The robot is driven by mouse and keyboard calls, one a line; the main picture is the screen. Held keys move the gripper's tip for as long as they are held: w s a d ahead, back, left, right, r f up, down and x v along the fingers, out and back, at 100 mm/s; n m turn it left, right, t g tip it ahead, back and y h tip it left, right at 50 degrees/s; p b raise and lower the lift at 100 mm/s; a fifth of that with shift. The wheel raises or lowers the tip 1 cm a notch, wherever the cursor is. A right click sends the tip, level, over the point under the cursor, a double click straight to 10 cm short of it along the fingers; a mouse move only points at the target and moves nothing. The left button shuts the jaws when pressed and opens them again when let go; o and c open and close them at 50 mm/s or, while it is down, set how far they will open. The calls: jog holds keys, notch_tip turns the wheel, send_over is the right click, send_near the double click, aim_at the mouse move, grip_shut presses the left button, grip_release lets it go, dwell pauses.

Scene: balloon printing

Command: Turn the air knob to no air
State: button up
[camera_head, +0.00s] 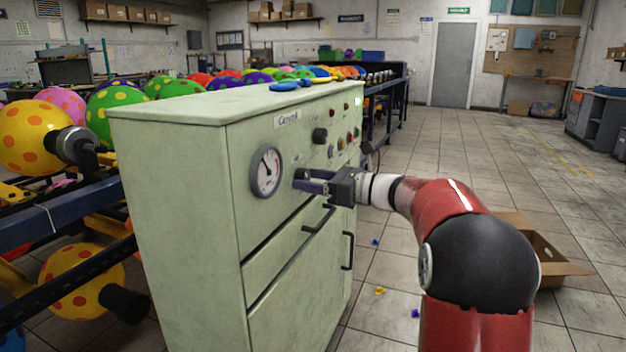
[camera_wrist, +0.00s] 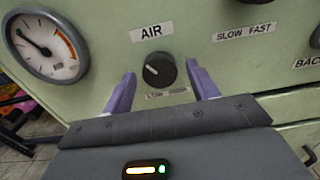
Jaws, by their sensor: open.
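The air knob (camera_wrist: 159,70) is a round black dial below a white "AIR" label (camera_wrist: 152,31) on the pale green cabinet (camera_head: 184,195). Its white mark points to the upper left in the wrist view. A small, blurred label shows below it. My gripper (camera_wrist: 160,84) is open, with one purple finger on each side of the knob and a gap to each. I cannot tell how far the fingertips are from the panel. In the head view, my gripper (camera_head: 308,182) is at the cabinet's front, right of the gauge, and hides the knob.
A round pressure gauge (camera_head: 266,171) sits left of the knob. Other knobs and buttons line the panel to the right. Black handles (camera_head: 319,220) are below. An open cardboard box (camera_head: 548,258) lies on the floor at right. Balloon racks (camera_head: 75,205) stand at left.

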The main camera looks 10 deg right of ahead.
jog(key=c, duration=1)
jog(key=shift+f+n+b, duration=0.1)
jog(key=shift+n+b, duration=0.3)
jog(key=shift+w+n+b, duration=0.1)
jog(key=shift+n+b, duration=7.5)
jog(key=shift+n, duration=2)
